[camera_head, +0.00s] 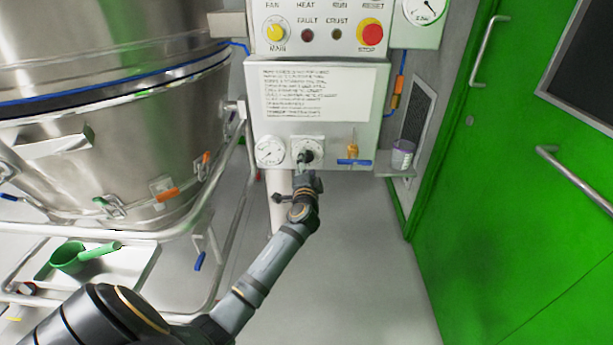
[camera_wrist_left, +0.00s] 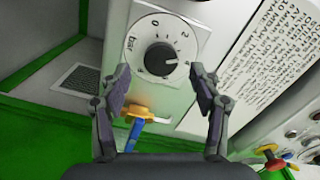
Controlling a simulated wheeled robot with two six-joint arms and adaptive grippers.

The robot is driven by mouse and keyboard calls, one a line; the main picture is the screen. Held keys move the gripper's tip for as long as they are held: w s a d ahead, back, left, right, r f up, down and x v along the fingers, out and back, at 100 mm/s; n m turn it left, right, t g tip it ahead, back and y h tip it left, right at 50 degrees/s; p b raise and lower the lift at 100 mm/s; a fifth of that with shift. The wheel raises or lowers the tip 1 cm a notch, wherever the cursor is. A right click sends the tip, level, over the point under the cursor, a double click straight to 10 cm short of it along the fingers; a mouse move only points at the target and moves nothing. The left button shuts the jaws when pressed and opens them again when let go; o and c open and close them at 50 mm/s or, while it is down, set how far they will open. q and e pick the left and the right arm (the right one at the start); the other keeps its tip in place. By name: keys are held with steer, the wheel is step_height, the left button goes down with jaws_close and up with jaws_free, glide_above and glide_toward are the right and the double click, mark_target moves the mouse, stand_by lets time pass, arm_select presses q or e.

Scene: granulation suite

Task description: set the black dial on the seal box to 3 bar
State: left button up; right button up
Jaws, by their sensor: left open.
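The seal box (camera_head: 345,125) is a pale wall box with a printed notice. Its black dial (camera_head: 308,154) sits on a round white scale plate at the lower edge, partly covered by my gripper. In the left wrist view the black dial (camera_wrist_left: 160,59) is plain, with numbers and "bar" around it. A small white mark on the knob points right in that picture; I cannot tell the exact value. My left gripper (camera_head: 306,172) is just in front of the dial. In the wrist view its fingers (camera_wrist_left: 160,72) are open, one each side of the knob, apart from it.
A white gauge (camera_head: 270,151) is left of the dial. A blue-handled brass valve (camera_head: 353,161) is right of it, with a cup (camera_head: 402,154) on a small shelf beyond. A control panel (camera_head: 320,27) is above. A steel vessel (camera_head: 110,110) stands left, a green door (camera_head: 510,180) right.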

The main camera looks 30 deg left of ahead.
arm_select(q)
steer(key=v, duration=0.9)
steer(key=shift+s+d, duration=0.1)
